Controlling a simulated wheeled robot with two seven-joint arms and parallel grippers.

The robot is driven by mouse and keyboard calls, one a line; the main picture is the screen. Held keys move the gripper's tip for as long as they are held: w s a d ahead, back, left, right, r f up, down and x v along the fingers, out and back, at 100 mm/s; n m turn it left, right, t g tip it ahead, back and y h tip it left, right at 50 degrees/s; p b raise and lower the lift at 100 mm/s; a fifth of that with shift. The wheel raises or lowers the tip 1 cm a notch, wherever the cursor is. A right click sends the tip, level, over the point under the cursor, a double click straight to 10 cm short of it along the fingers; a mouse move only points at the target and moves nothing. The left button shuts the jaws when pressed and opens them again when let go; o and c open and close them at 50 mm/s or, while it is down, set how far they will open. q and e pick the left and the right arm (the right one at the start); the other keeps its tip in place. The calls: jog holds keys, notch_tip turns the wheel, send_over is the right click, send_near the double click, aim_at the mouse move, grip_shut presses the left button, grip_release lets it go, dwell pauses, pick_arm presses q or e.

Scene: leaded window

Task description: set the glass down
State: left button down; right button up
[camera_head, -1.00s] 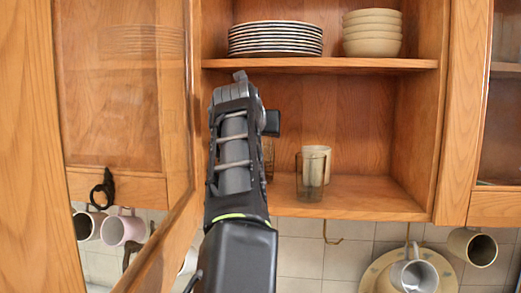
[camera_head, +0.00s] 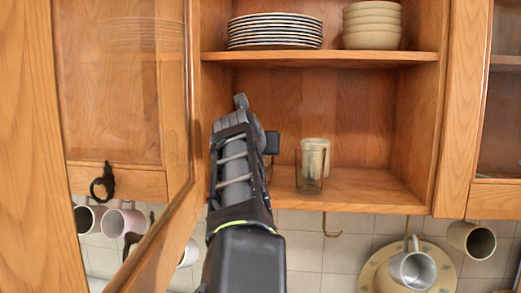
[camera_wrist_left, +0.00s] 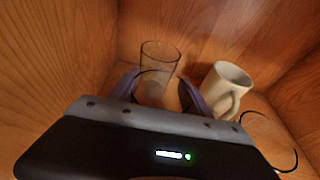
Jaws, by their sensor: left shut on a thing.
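My left gripper (camera_wrist_left: 158,94) is shut on a clear drinking glass (camera_wrist_left: 160,58), which stands upright between its two fingers inside the cabinet. In the head view my left arm hides most of this glass, and only a sliver of it (camera_head: 269,166) shows right of the arm. The gripper (camera_head: 271,143) is low in the lower compartment, over the cabinet's bottom board (camera_head: 365,190). I cannot tell whether the glass's base touches the board. My right gripper is not in view.
A cream mug (camera_wrist_left: 228,85) stands right of the held glass. A second clear glass (camera_head: 309,176) stands in front of it, its rim showing in the wrist view (camera_wrist_left: 268,140). Plates (camera_head: 275,31) and bowls (camera_head: 371,25) fill the upper shelf. An open glazed door (camera_head: 120,180) is at left.

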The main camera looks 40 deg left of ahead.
pick_arm(q)
jog(key=shift+a, duration=0.1)
jog(key=shift+f, duration=0.1)
jog(key=c, duration=0.9)
grip_release()
jog(key=shift+f, duration=0.1)
jog(key=o, duration=0.4)
jog(key=shift+o, duration=0.2)
jog(key=shift+r, duration=0.25)
jog(key=shift+s+d+f+b, duration=0.1)
jog(key=shift+s+d+b, duration=0.1)
jog(key=shift+b, duration=0.1)
jog(key=b+v, duration=0.4)
jog(key=v, duration=0.7)
jog(key=shift+s, duration=0.2)
